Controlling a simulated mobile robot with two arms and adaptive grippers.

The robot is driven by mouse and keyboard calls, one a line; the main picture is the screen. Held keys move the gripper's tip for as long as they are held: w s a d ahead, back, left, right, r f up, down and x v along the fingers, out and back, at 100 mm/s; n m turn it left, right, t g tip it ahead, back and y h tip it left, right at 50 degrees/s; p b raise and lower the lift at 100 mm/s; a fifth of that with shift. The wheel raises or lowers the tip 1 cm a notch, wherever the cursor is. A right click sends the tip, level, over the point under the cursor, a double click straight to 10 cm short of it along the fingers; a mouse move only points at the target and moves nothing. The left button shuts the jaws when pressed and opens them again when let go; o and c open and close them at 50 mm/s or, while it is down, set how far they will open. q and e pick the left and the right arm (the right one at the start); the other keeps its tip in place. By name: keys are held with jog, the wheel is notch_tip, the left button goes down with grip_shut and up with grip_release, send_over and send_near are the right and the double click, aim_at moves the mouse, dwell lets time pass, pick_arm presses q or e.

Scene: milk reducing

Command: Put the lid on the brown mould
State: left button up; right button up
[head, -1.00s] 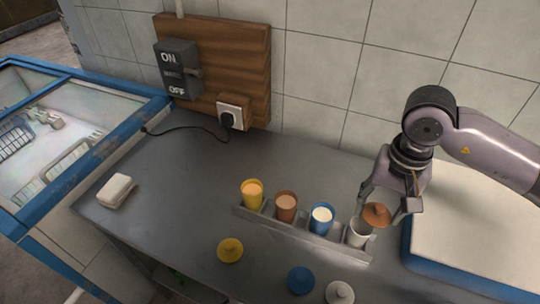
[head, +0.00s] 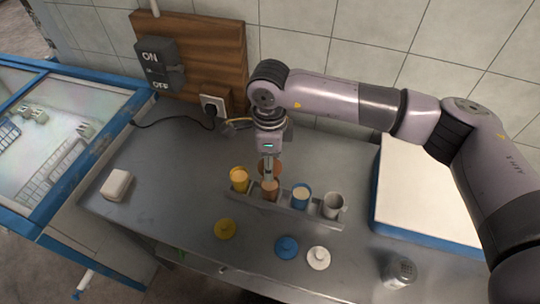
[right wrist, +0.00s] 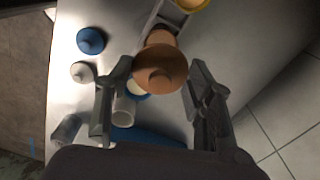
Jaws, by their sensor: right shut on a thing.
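The brown mould (head: 269,192) stands upright in the grey rack, between the yellow mould (head: 239,178) and the blue mould (head: 301,195). My right gripper (head: 268,172) is over the brown mould and shut on the brown lid (head: 277,168), partly hidden by the fingers in the head view. In the right wrist view the lid (right wrist: 160,70) is between the two fingers and overlaps the brown mould (right wrist: 161,38) behind it. I cannot tell whether the lid touches the mould's rim. My left gripper is not in view.
A white mould (head: 333,204) ends the rack (head: 318,220). A metal jar (head: 399,272) stands front right, a blue-edged white slab (head: 425,190) right, a white block (head: 117,184) left.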

jog(key=shift+f, duration=0.7)
notch_tip(320, 180, down, 5)
jog(key=b, duration=0.3)
jog(key=shift+r, duration=0.2)
jog(key=shift+b, duration=1.05)
dwell(0.6)
jog(key=shift+f+b, duration=0.15)
jog(key=shift+b, duration=0.85)
dwell(0.9)
dwell(0.4)
jog(key=o, duration=0.8)
jog(key=shift+o, duration=0.2)
